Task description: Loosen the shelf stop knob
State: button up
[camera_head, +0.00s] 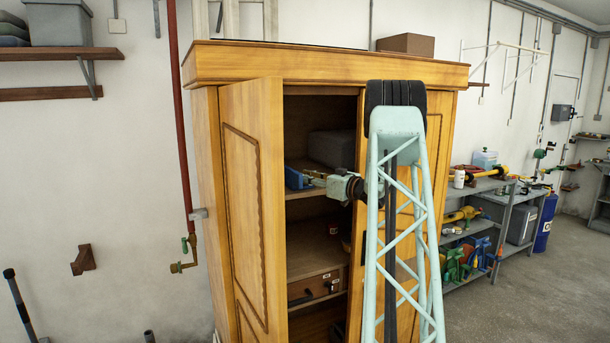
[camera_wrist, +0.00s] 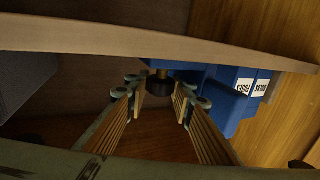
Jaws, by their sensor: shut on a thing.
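The shelf stop knob (camera_wrist: 160,82) shows in the wrist view as a dark round knob with a brass-coloured part above it, in front of a blue body (camera_wrist: 208,80). My gripper (camera_wrist: 161,93) has its two fingers on either side of the knob and is shut on it. In the head view, my gripper (camera_head: 312,178) reaches into the open wooden cabinet (camera_head: 240,65) at the upper shelf, beside a blue object (camera_head: 295,178). The knob itself is too small to make out there.
A pale shelf edge (camera_wrist: 130,46) crosses the top of the wrist view. Blue boxes with white labels (camera_wrist: 245,85) stand right of the knob. The cabinet's left door (camera_head: 250,200) stands open. A grey box (camera_head: 332,148) sits deeper on the shelf.

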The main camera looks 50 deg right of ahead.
jog(key=shift+r+n+y+p, duration=0.2)
jog(key=shift+n+y+p, duration=1.25)
jog(key=shift+y, duration=0.75)
jog(key=shift+f, duration=0.1)
jog(key=o, duration=0.6)
jog(key=shift+c, duration=0.2)
jog(key=shift+s+f, duration=0.1)
jog(key=s+d, duration=0.1)
jog(key=s, duration=1)
jog(key=shift+s+d, duration=0.3)
jog(key=shift+d, duration=0.05)
jog(key=shift+o, duration=0.2)
